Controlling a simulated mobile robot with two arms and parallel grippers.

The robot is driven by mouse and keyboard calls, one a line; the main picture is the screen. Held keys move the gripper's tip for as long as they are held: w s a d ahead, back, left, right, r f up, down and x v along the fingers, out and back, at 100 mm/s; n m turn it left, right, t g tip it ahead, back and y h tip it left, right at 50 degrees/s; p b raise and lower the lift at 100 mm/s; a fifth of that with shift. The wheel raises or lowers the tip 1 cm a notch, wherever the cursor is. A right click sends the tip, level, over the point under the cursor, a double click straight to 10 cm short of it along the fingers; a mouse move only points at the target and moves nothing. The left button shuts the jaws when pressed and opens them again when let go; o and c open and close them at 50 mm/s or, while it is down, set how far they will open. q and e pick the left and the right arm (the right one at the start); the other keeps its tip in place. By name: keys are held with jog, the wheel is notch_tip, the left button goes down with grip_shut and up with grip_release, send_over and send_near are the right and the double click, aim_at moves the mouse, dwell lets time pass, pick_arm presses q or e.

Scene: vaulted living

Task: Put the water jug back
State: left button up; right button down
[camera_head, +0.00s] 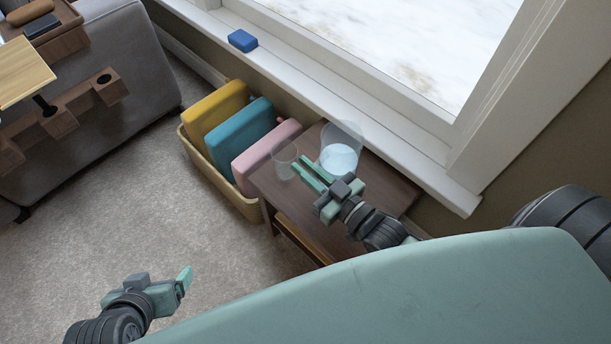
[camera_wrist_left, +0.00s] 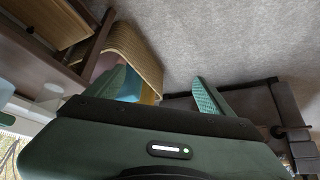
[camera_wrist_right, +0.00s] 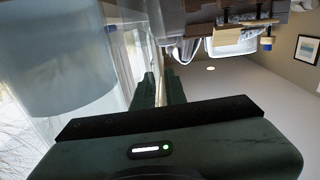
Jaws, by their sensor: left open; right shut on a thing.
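The clear water jug (camera_head: 341,152), with pale blue water in it, is at the wooden side table (camera_head: 388,190) under the window. It also fills the left of the right wrist view (camera_wrist_right: 62,70). My right gripper (camera_head: 306,170) is shut on the jug, its two fingers close together beside the jug's body; the clear part between them is hard to make out. I cannot tell whether the jug's base touches the table. A clear drinking glass (camera_head: 285,161) is just left of the right fingertips. My left gripper (camera_head: 184,281) is open and empty above the carpet.
A woven basket (camera_head: 232,199) with yellow, teal and pink cushions stands against the table's left side. A blue block (camera_head: 242,40) lies on the window sill (camera_head: 330,103). A grey sofa (camera_head: 130,45) is at upper left. The carpet between is clear.

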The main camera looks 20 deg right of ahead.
pick_arm(q)
jog(key=w+d+r+t+h+b, duration=0.1)
jog(key=w+d+r+t, duration=0.1)
jog(key=w, duration=0.3)
jog(key=shift+w+r+t, duration=0.4)
jog(key=shift+r+t, duration=0.4)
jog(key=shift+r, duration=0.05)
pick_arm(e)
notch_tip(320, 180, down, 3)
jog(key=shift+r, duration=0.1)
pick_arm(q)
jog(key=shift+w, duration=0.1)
pick_arm(e)
jog(key=c, duration=1.5)
grip_release()
jog(key=shift+f, duration=0.3)
pick_arm(q)
jog(key=shift+r, duration=0.1)
pick_arm(e)
jog(key=shift+o, duration=0.2)
